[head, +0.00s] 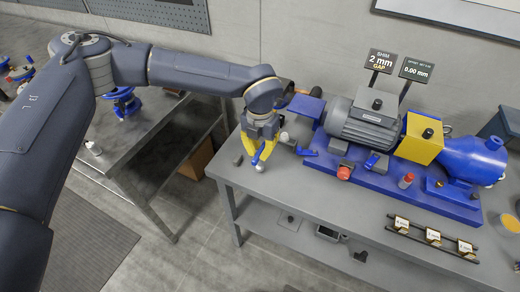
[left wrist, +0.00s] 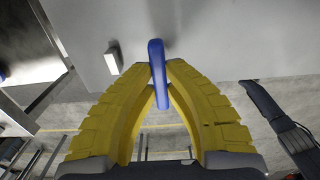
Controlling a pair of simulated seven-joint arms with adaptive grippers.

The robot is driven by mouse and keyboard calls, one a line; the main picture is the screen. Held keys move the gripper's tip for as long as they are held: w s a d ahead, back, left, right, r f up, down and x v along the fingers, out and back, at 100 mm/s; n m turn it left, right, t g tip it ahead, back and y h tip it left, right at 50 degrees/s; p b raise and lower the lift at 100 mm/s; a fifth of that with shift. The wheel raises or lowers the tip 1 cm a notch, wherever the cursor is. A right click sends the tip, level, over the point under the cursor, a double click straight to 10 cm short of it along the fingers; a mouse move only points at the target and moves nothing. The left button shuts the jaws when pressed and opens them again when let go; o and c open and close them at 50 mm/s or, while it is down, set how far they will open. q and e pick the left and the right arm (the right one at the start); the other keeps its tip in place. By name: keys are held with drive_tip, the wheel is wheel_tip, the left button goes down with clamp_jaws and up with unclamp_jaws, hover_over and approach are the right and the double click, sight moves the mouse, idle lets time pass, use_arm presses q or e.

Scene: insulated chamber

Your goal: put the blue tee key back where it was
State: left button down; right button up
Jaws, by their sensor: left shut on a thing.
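My left gripper (head: 262,146) is over the left end of the grey bench, pointing down. Its yellow fingers are shut on the blue tee key (head: 257,157). In the left wrist view the blue bar of the key (left wrist: 157,72) stands between the closed fingertips (left wrist: 159,82), with part of it hidden behind them. A small pale round piece (head: 260,167) shows just below the fingers; I cannot tell whether it belongs to the key. My right gripper is not in view.
The grey bench (head: 300,195) carries a blue pump base (head: 400,190) with a grey motor (head: 362,122) and yellow guard (head: 420,139). A blue-handled item (head: 307,152) lies right of my gripper. A red-topped piece (head: 344,172) and a rack (head: 432,237) stand nearer the front.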

use_arm(q)
drive_tip(key=shift+f, duration=0.35)
idle(0.5)
drive_tip(key=c, duration=1.5)
unclamp_jaws()
drive_tip(key=shift+o, duration=0.2)
drive_tip(key=shift+r, duration=0.3)
drive_tip(key=shift+r, duration=2.75)
